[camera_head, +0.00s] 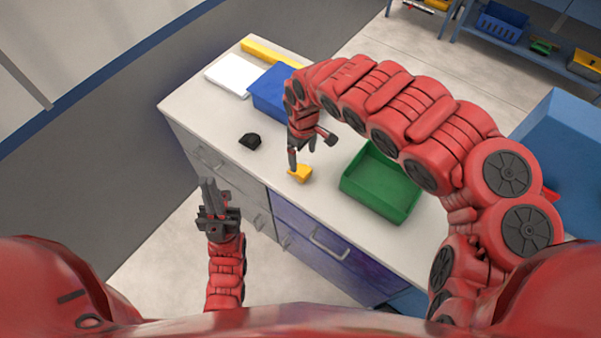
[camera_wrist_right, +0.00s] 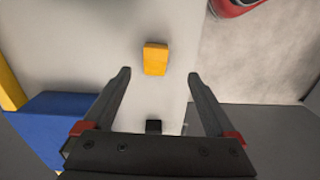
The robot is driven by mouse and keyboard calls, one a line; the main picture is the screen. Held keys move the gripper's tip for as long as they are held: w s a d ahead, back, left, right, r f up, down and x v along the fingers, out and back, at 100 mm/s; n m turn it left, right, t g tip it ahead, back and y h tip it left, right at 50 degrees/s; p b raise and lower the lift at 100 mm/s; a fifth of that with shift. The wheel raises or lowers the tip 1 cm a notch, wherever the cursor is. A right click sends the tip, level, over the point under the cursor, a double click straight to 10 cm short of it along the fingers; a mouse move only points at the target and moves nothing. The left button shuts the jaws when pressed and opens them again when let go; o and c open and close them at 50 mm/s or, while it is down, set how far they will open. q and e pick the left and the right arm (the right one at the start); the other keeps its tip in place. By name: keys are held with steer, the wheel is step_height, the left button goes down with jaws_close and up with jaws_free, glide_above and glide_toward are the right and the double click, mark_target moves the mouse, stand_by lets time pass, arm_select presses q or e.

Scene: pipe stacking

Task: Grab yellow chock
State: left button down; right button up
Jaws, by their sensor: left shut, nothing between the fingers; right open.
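The yellow chock (camera_head: 300,173) lies on the light worktop near its front edge, left of the green bin. My right gripper (camera_head: 298,158) reaches down from the right arm and is just above and beside the chock. In the right wrist view the yellow chock (camera_wrist_right: 155,58) is ahead of the open right gripper (camera_wrist_right: 158,75), roughly centred between the fingers, with nothing held. Whether a finger touches the chock I cannot tell. My left gripper (camera_head: 206,182) is shut and empty, pointing up in front of the cabinet's front edge.
A green bin (camera_head: 380,186) stands right of the chock. A black block (camera_head: 250,141) lies to the left. A blue bin (camera_head: 268,92), a white box (camera_head: 233,75) and a yellow bar (camera_head: 268,52) are at the back left. Worktop between black block and chock is clear.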

glide_above(301, 169)
steer(key=s, duration=0.2)
steer(key=f, duration=0.4)
steer(key=shift+w+d+f, duration=0.15)
steer(key=shift+w+d, duration=0.05)
steer(key=shift+w, duration=0.05)
steer(key=shift+f, duration=0.4)
steer(key=shift+w+a+f+p, duration=0.2)
steer(key=shift+f+p, duration=0.1)
steer(key=shift+f, duration=0.05)
steer(key=shift+w+f+p, duration=0.2)
steer(key=shift+f, duration=0.45)
steer(key=shift+w+f+p, duration=0.2)
steer(key=shift+f, duration=0.4)
steer(key=shift+a+f, duration=0.1)
steer(key=shift+f, duration=0.25)
steer(key=shift+w+d+f, duration=0.1)
steer(key=shift+d+f, duration=0.1)
steer(key=shift+f, duration=0.45)
jaws_close()
